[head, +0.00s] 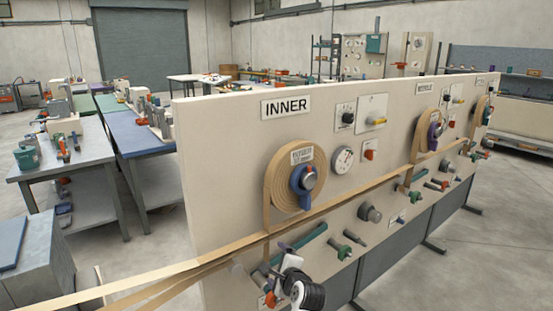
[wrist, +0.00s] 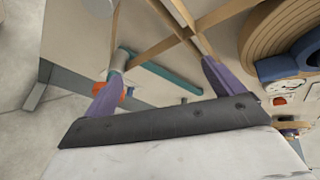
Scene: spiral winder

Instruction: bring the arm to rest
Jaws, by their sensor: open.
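My gripper (head: 294,246) is low in front of the panel marked INNER in the head view, with its white wrist and dark joints at the bottom edge. In the wrist view its two purple fingers (wrist: 160,84) stand wide apart with nothing between them. Behind the fingers are the panel face, a teal bar (wrist: 150,72) and crossing tan strips (wrist: 165,45). The teal bar also shows in the head view (head: 304,243), close to my gripper. I cannot tell whether a finger touches anything.
The tan coil (head: 279,195) with its blue lever (head: 302,187) is above my gripper. A long tan strip (head: 130,284) runs across the panel and off to the lower left. Knobs and green-tipped pegs (head: 340,250) stick out to the right. Grey floor (head: 470,255) is open at right.

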